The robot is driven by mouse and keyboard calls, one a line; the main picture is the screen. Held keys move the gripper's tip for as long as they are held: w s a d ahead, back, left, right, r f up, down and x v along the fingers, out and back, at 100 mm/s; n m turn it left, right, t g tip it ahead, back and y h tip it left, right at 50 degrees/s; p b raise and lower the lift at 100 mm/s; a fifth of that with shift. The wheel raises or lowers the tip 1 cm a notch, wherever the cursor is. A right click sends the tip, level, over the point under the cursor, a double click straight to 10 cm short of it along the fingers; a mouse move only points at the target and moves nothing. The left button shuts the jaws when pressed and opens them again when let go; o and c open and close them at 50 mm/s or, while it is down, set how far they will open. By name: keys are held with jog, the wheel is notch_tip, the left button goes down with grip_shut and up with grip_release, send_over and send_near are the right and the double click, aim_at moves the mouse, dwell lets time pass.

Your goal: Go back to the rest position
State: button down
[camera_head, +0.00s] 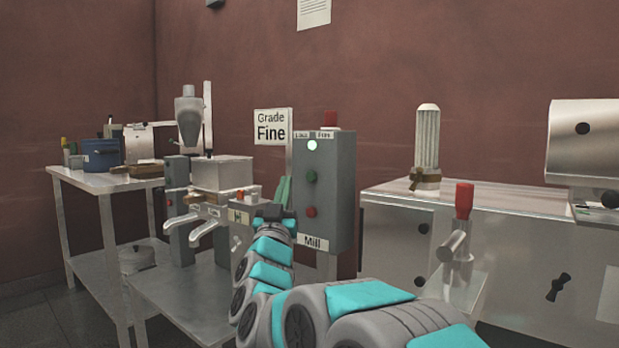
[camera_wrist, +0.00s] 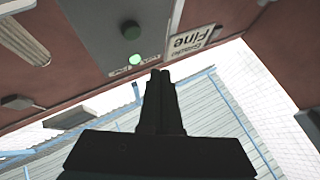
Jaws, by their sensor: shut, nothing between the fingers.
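My gripper (camera_head: 274,214) is at the end of my grey and turquoise arm, in front of the grey Mill control box (camera_head: 340,190) in the head view. In the wrist view my gripper (camera_wrist: 160,74) shows as two dark fingers pressed together, with nothing between them. The box carries a lit pale-green lamp (camera_head: 312,146), a green button (camera_head: 311,176) and a red button (camera_head: 311,211). The lamp also shows in the wrist view (camera_wrist: 134,60). I cannot tell from the head view whether the gripper touches anything.
A "Grade Fine" sign (camera_head: 271,126) stands left of the box. A metal table (camera_head: 185,300) with taps and a hopper (camera_head: 189,118) is at left. A steel cabinet (camera_head: 395,245) with a red-topped lever (camera_head: 464,201) is at right, close beside my arm. A blue pot (camera_head: 100,155) is far left.

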jog(key=s+f+n+g+y, duration=0.3)
jog(key=f+n+g+y, duration=0.2)
jog(key=f+g+y, duration=0.65)
jog(key=s+d+f+g+h, duration=0.2)
jog(key=s+d+f, duration=0.2)
jog(key=s+f, duration=0.3)
jog(key=s+d+f+g+h, duration=0.25)
jog(key=s+f, duration=0.35)
jog(key=f, duration=0.3)
jog(key=s+d+f+m+g+h, duration=0.1)
jog(key=s+d+f+g, duration=0.2)
jog(key=s, duration=0.8)
jog(key=s+d+f+m+g+h, duration=0.1)
jog(key=s+d+f+g, duration=0.3)
jog(key=s+d, duration=0.3)
jog(key=s+d+f+m+g+h, duration=0.1)
jog(key=s+d+f, duration=0.4)
jog(key=s, duration=1.1)
jog(key=g+h, duration=0.1)
jog(key=g, duration=0.1)
jog(key=shift+m+g, duration=0.4)
